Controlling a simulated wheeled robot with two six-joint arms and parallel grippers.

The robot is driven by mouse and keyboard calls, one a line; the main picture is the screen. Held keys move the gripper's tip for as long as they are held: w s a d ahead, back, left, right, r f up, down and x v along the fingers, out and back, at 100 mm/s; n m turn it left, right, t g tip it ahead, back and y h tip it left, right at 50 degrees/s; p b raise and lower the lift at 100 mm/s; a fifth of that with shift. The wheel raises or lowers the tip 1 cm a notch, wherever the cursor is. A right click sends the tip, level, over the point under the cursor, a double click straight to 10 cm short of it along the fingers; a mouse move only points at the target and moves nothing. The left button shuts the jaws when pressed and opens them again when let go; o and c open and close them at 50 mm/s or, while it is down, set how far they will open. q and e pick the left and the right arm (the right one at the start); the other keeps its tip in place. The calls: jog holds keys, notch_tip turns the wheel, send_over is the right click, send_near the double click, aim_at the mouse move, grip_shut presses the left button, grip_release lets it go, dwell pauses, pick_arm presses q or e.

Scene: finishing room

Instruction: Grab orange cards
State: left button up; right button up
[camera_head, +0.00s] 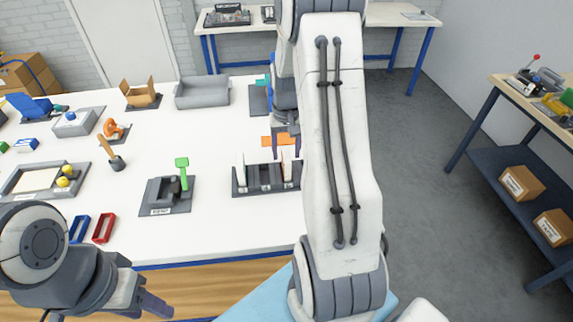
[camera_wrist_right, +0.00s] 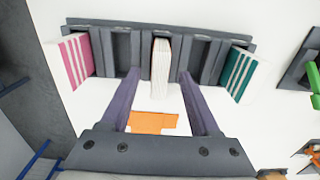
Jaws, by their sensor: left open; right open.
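The orange cards (camera_head: 283,138) lie on the white table just behind the dark card rack (camera_head: 240,190). In the right wrist view the orange cards (camera_wrist_right: 153,122) appear as a flat patch between the two fingers, seen near the palm. My right gripper (camera_head: 286,151) is open and points down over them; its arm hides part of the area. It also shows in the right wrist view (camera_wrist_right: 159,76), with its fingertips towards the rack (camera_wrist_right: 205,32). I cannot tell whether the fingers touch the cards. My left gripper (camera_head: 155,306) is open and empty at the table's front edge.
The rack holds pink-striped cards (camera_wrist_right: 75,60), white cards (camera_wrist_right: 161,65) and green-striped cards (camera_wrist_right: 241,72). A grey holder with a green-handled tool (camera_head: 182,170) stands left of it. A grey bin (camera_head: 202,93) is farther back. White table shows between them.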

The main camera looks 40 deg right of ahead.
jog(key=shift+f+p, duration=0.35)
jog(key=shift+f, duration=0.3)
notch_tip(320, 180, down, 4)
jog(key=shift+w+d+f+p, duration=0.1)
jog(key=shift+p, duration=0.5)
grip_shut()
